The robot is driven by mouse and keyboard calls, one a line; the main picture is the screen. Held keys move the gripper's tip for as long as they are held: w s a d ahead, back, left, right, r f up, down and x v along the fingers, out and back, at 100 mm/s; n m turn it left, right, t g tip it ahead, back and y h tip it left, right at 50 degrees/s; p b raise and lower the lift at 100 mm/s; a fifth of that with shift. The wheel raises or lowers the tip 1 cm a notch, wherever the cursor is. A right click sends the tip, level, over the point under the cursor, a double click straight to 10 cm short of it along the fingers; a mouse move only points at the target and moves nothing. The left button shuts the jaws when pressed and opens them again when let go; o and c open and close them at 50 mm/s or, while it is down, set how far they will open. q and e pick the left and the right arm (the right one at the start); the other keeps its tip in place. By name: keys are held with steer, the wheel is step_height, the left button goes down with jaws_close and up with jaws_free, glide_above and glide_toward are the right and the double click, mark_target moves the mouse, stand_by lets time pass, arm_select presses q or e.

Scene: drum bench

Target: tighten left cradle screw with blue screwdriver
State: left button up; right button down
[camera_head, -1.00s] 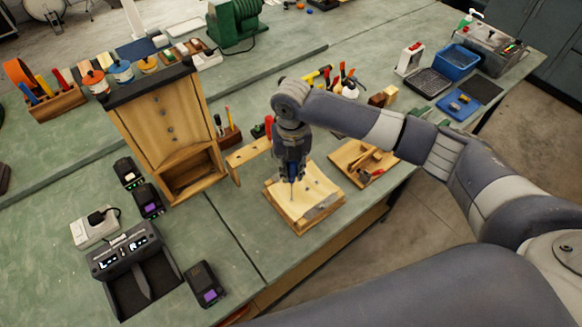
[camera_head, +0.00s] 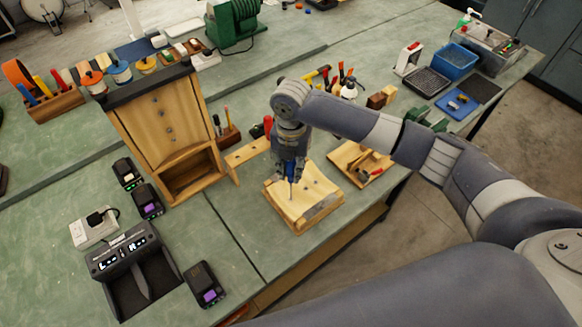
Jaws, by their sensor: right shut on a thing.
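My right gripper (camera_head: 289,172) is shut on the blue screwdriver (camera_head: 290,168) above the wooden cradle (camera_head: 325,213). The screwdriver points down, and its thin shaft ends over the left part of the cradle's pale top. I cannot tell whether its tip touches a screw. The left cradle screw is too small or hidden to make out. My left gripper is not in view.
A tall wooden cabinet (camera_head: 155,120) with an open lower compartment stands left of the cradle. A wooden tray (camera_head: 345,152) with small parts lies to the right. A black docking unit (camera_head: 125,250) is at front left.

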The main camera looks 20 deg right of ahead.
steer(key=shift+f, duration=0.15)
steer(key=m, duration=0.4)
steer(key=shift+s+d+m, duration=0.1)
steer(key=shift+m, duration=0.2)
steer(key=shift+r, duration=0.2)
steer(key=shift+r, duration=0.1)
steer(key=n, duration=0.3)
steer(key=shift+w+r+n, duration=0.1)
steer(key=shift+w+n, duration=0.1)
steer(key=shift+n, duration=0.2)
steer(key=n, duration=0.5)
steer(key=shift+a, duration=0.2)
steer(key=n, duration=1.1)
steer(key=shift+a, duration=0.1)
